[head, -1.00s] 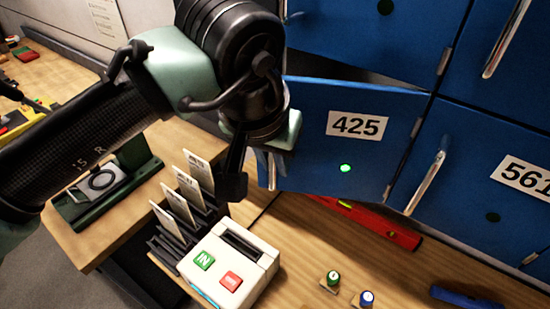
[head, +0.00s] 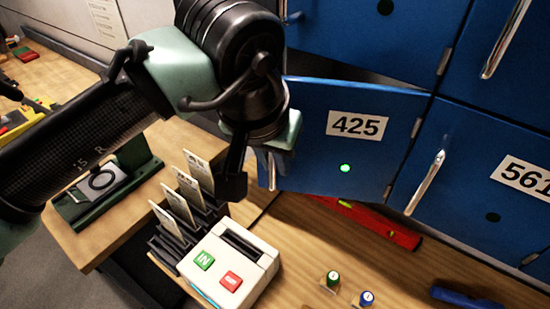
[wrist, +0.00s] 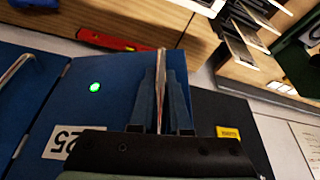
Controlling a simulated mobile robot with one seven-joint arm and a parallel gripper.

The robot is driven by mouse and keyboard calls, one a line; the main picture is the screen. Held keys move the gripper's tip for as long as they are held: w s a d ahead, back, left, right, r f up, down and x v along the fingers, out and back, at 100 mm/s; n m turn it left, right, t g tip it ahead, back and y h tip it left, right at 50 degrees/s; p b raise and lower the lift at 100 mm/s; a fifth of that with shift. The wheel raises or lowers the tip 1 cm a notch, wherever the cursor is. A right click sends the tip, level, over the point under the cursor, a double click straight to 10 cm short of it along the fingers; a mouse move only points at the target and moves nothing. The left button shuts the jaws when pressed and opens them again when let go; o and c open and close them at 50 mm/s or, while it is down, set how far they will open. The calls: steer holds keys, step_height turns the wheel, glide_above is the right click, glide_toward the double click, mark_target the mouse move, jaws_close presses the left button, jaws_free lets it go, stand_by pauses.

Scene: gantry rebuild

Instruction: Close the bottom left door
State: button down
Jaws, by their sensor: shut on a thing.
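The bottom left door (head: 310,150), blue and labelled 425, stands slightly ajar, with a dark gap along its top edge. A small green light glows on it, and it also shows in the wrist view (wrist: 75,110). Its upright chrome handle (head: 271,171) is at its left edge. My gripper (wrist: 161,82) is shut on the handle (wrist: 160,65), which runs between its two fingers in the wrist view. In the head view my wrist and arm cover the door's upper left corner and part of the gripper.
A white box with green and red buttons (head: 258,262) and a rack of upright cards (head: 190,192) stand on the bench in front. A red level (head: 385,226) lies below the door. Door 561 (head: 475,170) is shut at right. Small knobs (head: 333,278) stand on the bench.

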steer(key=shift+w+d+r+m+p, duration=0.1)
steer(key=shift+w+m+p, duration=0.1)
steer(key=shift+w, duration=0.15)
steer(key=shift+w+r+m+p, duration=0.1)
steer(key=shift+w+p, duration=0.1)
steer(key=shift+w, duration=0.1)
steer(key=w+d+m+h+p, duration=0.1)
steer(key=w+d+m+p, duration=0.1)
steer(key=w, duration=0.4)
steer(key=shift+w+m+g+p, duration=0.3)
steer(key=shift+m+p, duration=0.3)
steer(key=c, duration=0.9)
jaws_free()
steer(key=shift+w+f, duration=0.15)
steer(key=b+v, duration=0.4)
steer(key=v, duration=0.9)
steer(key=shift+a, duration=0.1)
